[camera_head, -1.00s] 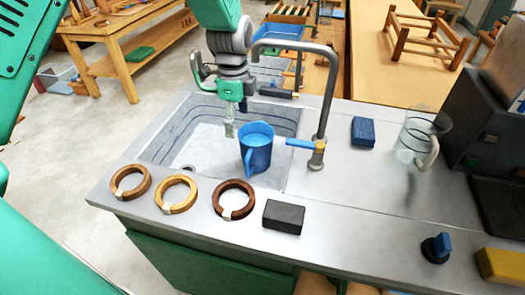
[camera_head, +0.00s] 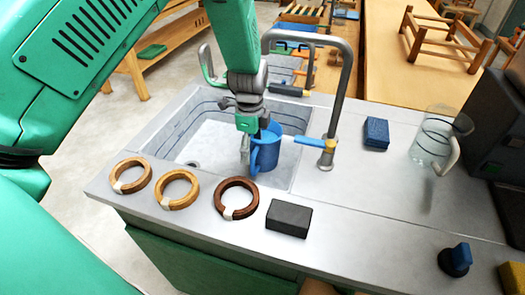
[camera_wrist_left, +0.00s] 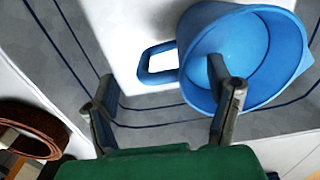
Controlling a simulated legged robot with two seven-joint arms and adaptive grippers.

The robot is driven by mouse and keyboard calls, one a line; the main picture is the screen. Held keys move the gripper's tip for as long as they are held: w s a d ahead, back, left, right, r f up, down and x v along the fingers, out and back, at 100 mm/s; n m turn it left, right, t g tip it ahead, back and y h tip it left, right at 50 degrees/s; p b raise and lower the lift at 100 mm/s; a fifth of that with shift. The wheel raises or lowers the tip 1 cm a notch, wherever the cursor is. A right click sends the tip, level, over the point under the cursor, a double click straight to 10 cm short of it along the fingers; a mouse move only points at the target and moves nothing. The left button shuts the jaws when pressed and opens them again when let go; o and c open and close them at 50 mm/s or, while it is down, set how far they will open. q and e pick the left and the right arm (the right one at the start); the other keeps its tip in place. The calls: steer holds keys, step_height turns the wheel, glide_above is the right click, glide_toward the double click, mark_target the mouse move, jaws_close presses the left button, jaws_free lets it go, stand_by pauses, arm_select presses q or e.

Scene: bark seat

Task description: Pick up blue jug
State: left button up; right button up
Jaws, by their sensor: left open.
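The blue jug (camera_head: 266,158) stands upright in the metal sink (camera_head: 205,137), near its right front corner. In the left wrist view the jug (camera_wrist_left: 255,45) is seen from above, with its open mouth and its handle toward the left. My left gripper (camera_head: 252,146) is open at the jug and hides part of its rim. In the left wrist view the left gripper (camera_wrist_left: 152,86) has one finger overlapping the jug's mouth and the other out to the left, with the handle ahead between them. I cannot tell if a finger touches the jug. My right gripper is not in view.
A grey faucet (camera_head: 341,95) with a blue lever (camera_head: 308,141) rises just right of the jug. Wooden rings (camera_head: 238,198) and a dark block (camera_head: 288,218) lie along the front edge. A blue block (camera_head: 376,133) and glass pitcher (camera_head: 433,140) stand right.

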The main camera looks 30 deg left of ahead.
mark_target(261, 152)
arm_select(q)
steer(key=f, duration=0.2)
steer(key=d+f, duration=0.1)
steer(key=f, duration=0.1)
steer(key=shift+f, duration=0.3)
steer(key=shift+a, duration=0.15)
steer(key=c, duration=1.3)
steer(key=shift+w+r, duration=0.1)
steer(key=shift+c, duration=0.4)
